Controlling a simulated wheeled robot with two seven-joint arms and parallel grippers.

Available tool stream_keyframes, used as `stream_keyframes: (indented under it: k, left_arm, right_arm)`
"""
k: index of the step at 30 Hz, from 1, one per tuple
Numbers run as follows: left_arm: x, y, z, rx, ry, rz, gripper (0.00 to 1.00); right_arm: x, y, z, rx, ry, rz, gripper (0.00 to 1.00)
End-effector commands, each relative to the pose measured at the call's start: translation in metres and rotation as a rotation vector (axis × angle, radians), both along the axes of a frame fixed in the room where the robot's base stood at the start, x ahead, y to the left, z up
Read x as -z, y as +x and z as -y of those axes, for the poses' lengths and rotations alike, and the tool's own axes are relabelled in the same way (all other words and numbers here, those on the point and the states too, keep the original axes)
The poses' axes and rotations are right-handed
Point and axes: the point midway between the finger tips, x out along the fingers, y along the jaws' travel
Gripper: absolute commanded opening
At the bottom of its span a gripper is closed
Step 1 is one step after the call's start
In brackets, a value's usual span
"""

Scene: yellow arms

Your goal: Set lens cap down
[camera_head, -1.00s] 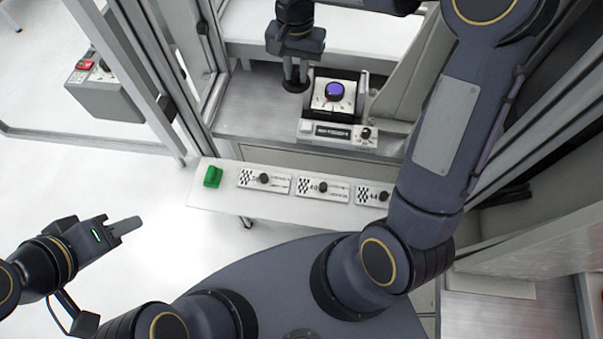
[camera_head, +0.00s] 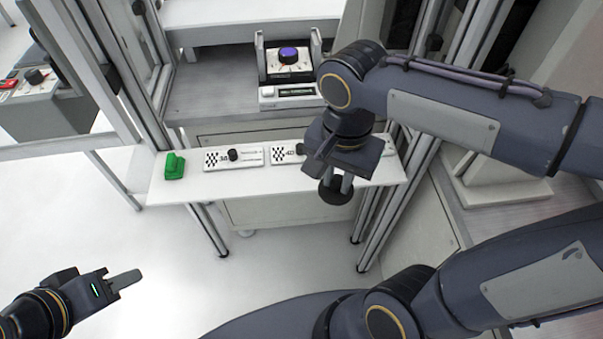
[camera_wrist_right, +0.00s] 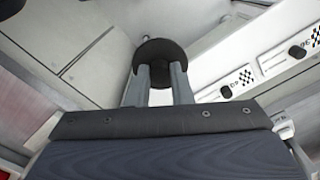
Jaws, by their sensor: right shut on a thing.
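The lens cap (camera_head: 335,191) is a dark round disc. My right gripper (camera_head: 345,181) is shut on it and holds it over the right part of the white shelf, near its front edge. In the right wrist view the lens cap (camera_wrist_right: 160,60) sits between the tips of the two grey fingers (camera_wrist_right: 160,78). My left gripper (camera_head: 118,280) is at the lower left, away from the shelf and with nothing visible in it. Its finger gap cannot be made out.
The white shelf (camera_head: 220,187) carries a green block (camera_head: 175,165) and checkered plates with black knobs, including one on the left (camera_head: 233,157). My right arm hides the shelf's right part. Behind stands a device with a blue-topped knob (camera_head: 288,55). Metal posts flank the shelf.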

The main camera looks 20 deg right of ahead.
Motion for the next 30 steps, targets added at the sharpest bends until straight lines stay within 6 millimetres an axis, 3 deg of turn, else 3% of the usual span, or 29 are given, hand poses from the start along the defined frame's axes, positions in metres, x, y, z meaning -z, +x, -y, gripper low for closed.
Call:
stream_keyframes:
  k: [10, 15, 23, 30]
  left_arm:
    - [-0.002, 0.000, 0.000, 0.000, 0.000, 0.000, 0.36]
    - [0.001, 0.000, 0.000, 0.000, 0.000, 0.000, 0.36]
    - [0.002, 0.000, 0.000, 0.000, 0.000, 0.000, 0.36]
    - [0.006, 0.000, 0.000, 0.000, 0.000, 0.000, 0.36]
  right_arm:
    - [0.037, 0.071, 0.043, 0.006, -0.001, -0.006, 0.00]
    - [0.069, 0.093, 0.056, 0.002, -0.001, -0.006, 0.00]
    - [0.089, 0.109, 0.064, 0.002, -0.001, -0.002, 0.00]
    - [0.121, 0.114, 0.067, 0.001, -0.001, -0.004, 0.00]
